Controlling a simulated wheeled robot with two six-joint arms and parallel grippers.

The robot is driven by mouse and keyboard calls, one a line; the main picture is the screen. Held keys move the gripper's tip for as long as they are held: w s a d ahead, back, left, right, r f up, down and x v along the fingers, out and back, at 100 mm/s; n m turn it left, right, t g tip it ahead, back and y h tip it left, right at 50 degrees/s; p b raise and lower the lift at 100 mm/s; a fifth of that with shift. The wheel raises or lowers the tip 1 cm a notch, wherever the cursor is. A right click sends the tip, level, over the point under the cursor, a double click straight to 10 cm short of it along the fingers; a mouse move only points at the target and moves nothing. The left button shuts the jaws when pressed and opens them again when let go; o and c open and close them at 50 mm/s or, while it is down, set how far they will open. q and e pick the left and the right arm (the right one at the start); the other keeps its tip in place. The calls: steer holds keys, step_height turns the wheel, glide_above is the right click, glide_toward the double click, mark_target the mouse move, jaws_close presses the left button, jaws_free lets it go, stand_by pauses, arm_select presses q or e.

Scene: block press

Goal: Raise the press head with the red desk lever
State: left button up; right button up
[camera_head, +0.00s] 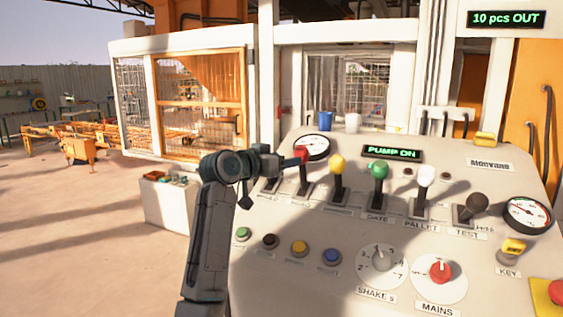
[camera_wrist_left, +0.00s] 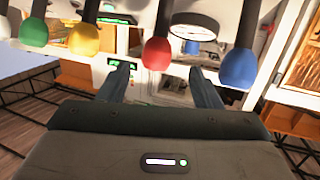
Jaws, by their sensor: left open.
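The red desk lever (camera_head: 301,154) stands on the sloping control desk, left of the yellow lever. My left gripper (camera_head: 288,161) is just left of the red knob, its fingers pointing at it. In the left wrist view the red knob (camera_wrist_left: 157,53) shows in the gap between the two open fingertips (camera_wrist_left: 160,70), slightly beyond them. I cannot tell whether they touch it. A blue-knobbed lever (camera_wrist_left: 239,69) shows right of it there; in the head view my gripper hides its knob. The press head cannot be made out. My right gripper is not in view.
Yellow (camera_head: 338,162), green (camera_head: 378,169), white (camera_head: 426,175) and brown (camera_head: 476,204) levers stand in a row to the right. Buttons and dials (camera_head: 383,264) lie nearer on the desk. A sign (camera_head: 391,154) reads PUMP ON. Open floor (camera_head: 80,240) is at left.

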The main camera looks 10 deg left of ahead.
mark_target(302, 169)
arm_select(q)
steer(key=shift+c, duration=1.3)
steer(key=shift+t, duration=0.6)
steer(key=s, duration=0.1)
steer(key=s+a+f+b, duration=0.1)
steer(key=s, duration=0.1)
steer(key=s+a+b, duration=0.1)
steer(key=s, duration=0.1)
steer(key=shift+a+f, duration=0.15)
steer(key=shift+a, duration=0.1)
jaws_close()
steer(key=s+a+t+b, duration=0.1)
steer(key=s+a, duration=0.1)
steer(key=s, duration=0.3)
steer(key=p+x, duration=0.1)
steer(key=x, duration=0.3)
steer(key=p+x, duration=0.2)
steer(key=x, duration=0.2)
steer(key=p+x, duration=0.2)
steer(key=x, duration=0.2)
steer(key=shift+r, duration=0.3)
steer(key=shift+p+x, duration=0.5)
steer(key=shift+x, duration=0.3)
steer(key=shift+f, duration=0.15)
